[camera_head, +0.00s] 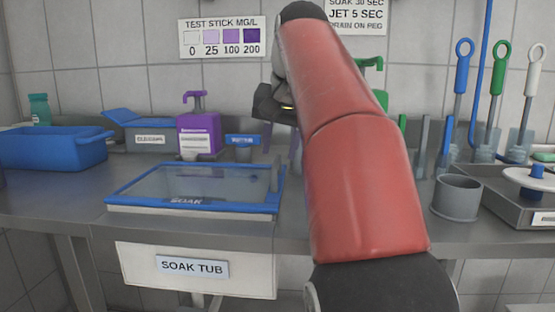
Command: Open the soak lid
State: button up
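The soak lid (192,183) is a clear panel with a blue frame marked SOAK along its front edge. It lies flat and closed over the soak tub (135,268), a pale box set into the counter with a SOAK TUB label. My red arm reaches up from the bottom right of the lid. My gripper (276,108) is dark and sits above and behind the lid's right side, apart from it. My arm partly hides the gripper, and its fingers are too small and dark to read.
A blue basin (52,147) and a purple pump bottle (198,130) stand behind and left of the lid. A grey cup (457,198) and a steel unit (510,200) are on the right. Brushes (497,85) hang at the back right. My arm hides the counter's middle.

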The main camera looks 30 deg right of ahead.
jog(key=shift+x, duration=1.15)
grip_shut()
